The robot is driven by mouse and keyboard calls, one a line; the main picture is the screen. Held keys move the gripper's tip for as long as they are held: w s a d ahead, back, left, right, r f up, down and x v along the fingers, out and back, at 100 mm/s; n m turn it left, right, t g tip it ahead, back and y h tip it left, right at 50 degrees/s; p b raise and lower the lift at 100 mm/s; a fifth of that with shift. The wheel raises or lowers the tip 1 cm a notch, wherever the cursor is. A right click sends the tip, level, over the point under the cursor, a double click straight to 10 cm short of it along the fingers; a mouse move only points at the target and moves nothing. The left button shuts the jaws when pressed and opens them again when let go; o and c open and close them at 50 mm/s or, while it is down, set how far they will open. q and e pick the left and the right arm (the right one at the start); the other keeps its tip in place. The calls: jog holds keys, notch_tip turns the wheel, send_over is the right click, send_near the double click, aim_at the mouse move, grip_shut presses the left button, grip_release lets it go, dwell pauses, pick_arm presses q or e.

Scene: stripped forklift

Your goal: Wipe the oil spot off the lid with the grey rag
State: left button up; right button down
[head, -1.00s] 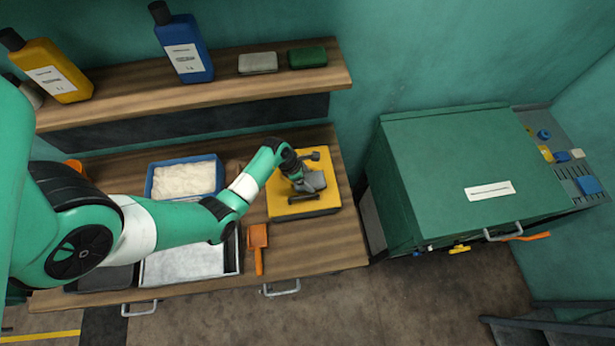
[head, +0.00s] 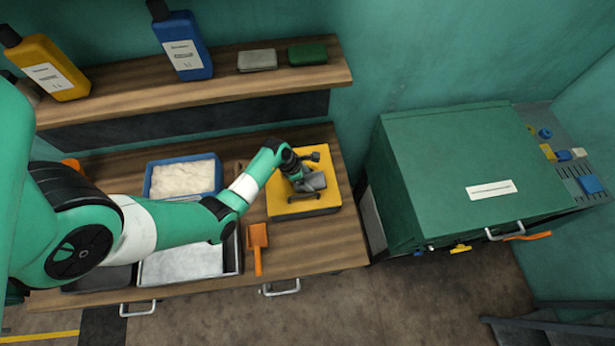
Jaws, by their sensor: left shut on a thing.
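My left gripper (head: 309,178) is over the yellow square lid (head: 285,209) on the workbench. It is shut on a small grey thing, which looks like the grey rag (head: 316,181). The rag is at or just above the lid's surface; I cannot tell whether it touches. No oil spot shows on the visible part of the lid; the gripper, rag and wrist hide part of it. My right gripper is not in view.
An orange scoop (head: 257,247), a blue tray of pale powder (head: 220,178) and a metal tray (head: 233,270) are left of the lid. A shelf (head: 240,85) with bottles and two folded pads overhangs behind. A green cabinet (head: 460,160) stands right, across a gap.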

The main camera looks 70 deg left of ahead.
pick_arm(q)
jog(key=shift+f, duration=0.4)
